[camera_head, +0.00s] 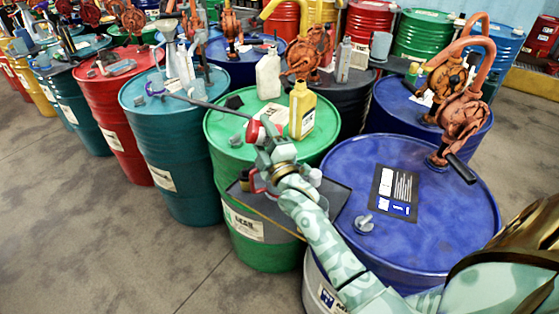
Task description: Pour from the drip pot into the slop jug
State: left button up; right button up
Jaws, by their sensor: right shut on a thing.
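My right gripper (268,146) reaches in from the lower right over the green drum and is shut on a small red item (253,131). This item is partly hidden by the gripper, and I cannot tell for sure that it is the drip pot. A long dark rod (205,103) runs from beside it to the upper left, over the teal drum. A yellow jug (302,110) stands upright just behind the gripper, with a pale jug (268,75) behind it. No label shows which vessel is the slop jug. My left gripper is not in view.
A dark tray (328,196) sits at the green drum's front edge, below my wrist. The blue drum (450,215) at right carries a label sheet and a rust-red hand pump (463,118). Tall bottles (182,65) stand on the teal drum. Grey floor is clear at lower left.

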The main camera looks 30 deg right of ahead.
jog(key=shift+d+r+m+h, duration=0.2)
jog(key=shift+m+h, duration=0.2)
jog(key=shift+m, duration=0.4)
